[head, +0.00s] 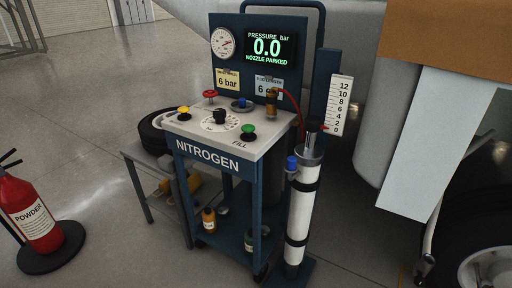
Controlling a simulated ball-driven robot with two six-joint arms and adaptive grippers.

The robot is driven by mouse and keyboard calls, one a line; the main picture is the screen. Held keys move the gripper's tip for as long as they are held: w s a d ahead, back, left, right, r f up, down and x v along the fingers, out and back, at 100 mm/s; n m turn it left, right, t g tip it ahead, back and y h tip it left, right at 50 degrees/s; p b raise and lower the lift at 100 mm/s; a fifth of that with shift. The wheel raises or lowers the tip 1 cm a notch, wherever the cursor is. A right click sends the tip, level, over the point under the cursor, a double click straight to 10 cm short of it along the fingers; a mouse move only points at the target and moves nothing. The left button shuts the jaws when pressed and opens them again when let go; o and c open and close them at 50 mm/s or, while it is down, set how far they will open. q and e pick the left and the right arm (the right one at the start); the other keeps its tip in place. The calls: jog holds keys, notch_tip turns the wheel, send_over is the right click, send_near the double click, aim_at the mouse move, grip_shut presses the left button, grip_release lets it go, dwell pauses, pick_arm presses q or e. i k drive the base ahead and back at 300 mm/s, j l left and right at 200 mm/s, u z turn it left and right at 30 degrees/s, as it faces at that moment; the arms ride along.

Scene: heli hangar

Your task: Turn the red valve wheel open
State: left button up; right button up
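The red valve wheel (210,94) stands at the back left of the top of a blue nitrogen cart (211,166), in front of the upright panel. A small blue knob (241,104) is to its right and a yellow knob (183,113) is in front of it to the left. A black selector knob (219,117) and a green knob (248,131) are nearer the front. The display (268,47) reads 0.0 bar, NOZZLE PARKED. Nothing touches the wheel. Neither of my grippers is in view.
A brass nozzle (272,102) with a red hose stands at the cart's right, beside a white cylinder (301,211) with a scale. A red fire extinguisher (30,213) is at left. Aircraft parts (421,140) fill the right. The floor at left is mostly clear.

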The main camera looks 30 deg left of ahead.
aim_at(210, 94)
jog(key=u, duration=1.3)
jog(key=j+z, duration=0.1)
jog(key=z, duration=0.3)
jog(key=i+j+z, duration=0.15)
jog(key=j, duration=0.15)
jog(key=i+j+z, duration=0.2)
jog(key=j, duration=0.15)
jog(key=i+j+z, duration=0.15)
jog(key=j, duration=0.2)
jog(key=j+z, duration=0.2)
jog(key=j, duration=0.2)
jog(key=i, duration=0.05)
